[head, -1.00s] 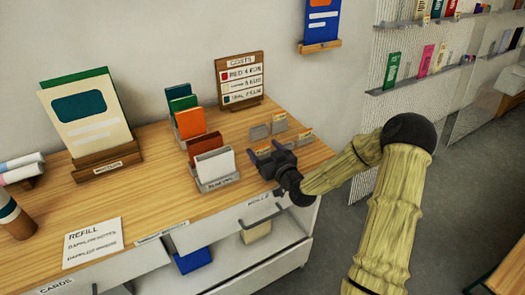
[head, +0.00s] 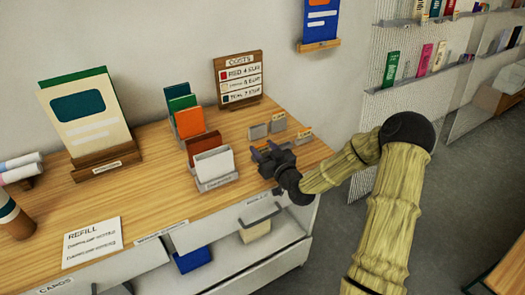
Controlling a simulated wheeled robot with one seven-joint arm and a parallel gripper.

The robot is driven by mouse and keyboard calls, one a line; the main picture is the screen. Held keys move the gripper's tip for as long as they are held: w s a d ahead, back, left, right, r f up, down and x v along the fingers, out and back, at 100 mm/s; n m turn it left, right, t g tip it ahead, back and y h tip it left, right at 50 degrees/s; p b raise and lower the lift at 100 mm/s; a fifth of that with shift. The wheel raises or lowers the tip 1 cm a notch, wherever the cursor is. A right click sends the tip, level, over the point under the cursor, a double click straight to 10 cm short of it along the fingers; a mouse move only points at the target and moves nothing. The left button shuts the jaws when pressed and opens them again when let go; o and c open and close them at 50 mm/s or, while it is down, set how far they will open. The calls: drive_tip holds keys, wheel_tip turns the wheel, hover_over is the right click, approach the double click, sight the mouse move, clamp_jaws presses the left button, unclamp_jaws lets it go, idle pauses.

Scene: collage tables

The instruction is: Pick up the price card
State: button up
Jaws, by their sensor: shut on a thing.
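My gripper (head: 264,151) is at the right end of the wooden counter, low over its top, among small card holders. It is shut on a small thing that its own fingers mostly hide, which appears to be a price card.
A box of white and brown cards (head: 214,164) stands close left of my gripper. A costs board (head: 239,78) stands behind. The counter (head: 150,205) is bare at front centre. An open drawer and a lower shelf lie below its front edge.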

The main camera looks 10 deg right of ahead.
wheel_tip(320, 180, up, 10)
idle(0.6)
idle(0.5)
